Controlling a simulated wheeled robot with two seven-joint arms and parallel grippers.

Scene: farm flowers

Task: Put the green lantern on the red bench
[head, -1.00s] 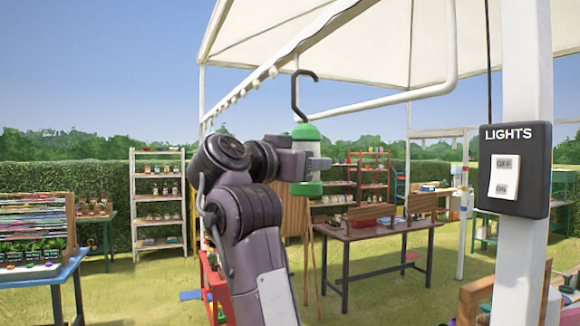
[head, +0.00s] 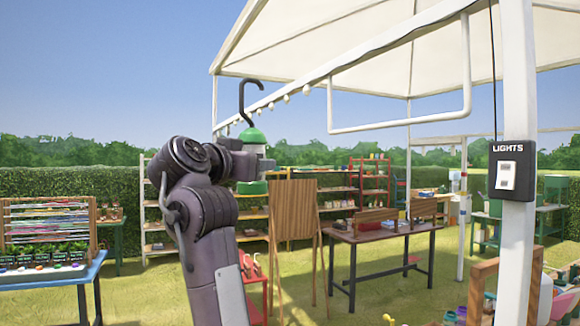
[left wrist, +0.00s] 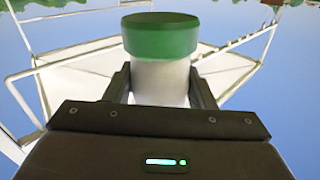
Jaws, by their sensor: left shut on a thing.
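The green lantern (head: 253,136) has a green cap, a pale body, a green base and a black hook on top. It hangs upright in the air in the head view, left of centre. My left gripper (head: 262,166) is shut around its pale body. In the left wrist view, the lantern's green base (left wrist: 160,36) shows between the fingers of my left gripper (left wrist: 160,84). A low red piece (head: 256,284) stands on the grass, partly hidden behind my left arm. I cannot tell whether it is the red bench. My right gripper is out of view.
A white canopy frame rises behind the lantern, and its post with a lights switch (head: 513,171) stands at right. A wooden board on an easel (head: 294,210) and a brown table (head: 385,234) stand ahead. A blue table (head: 55,274) is at left. Open grass lies between.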

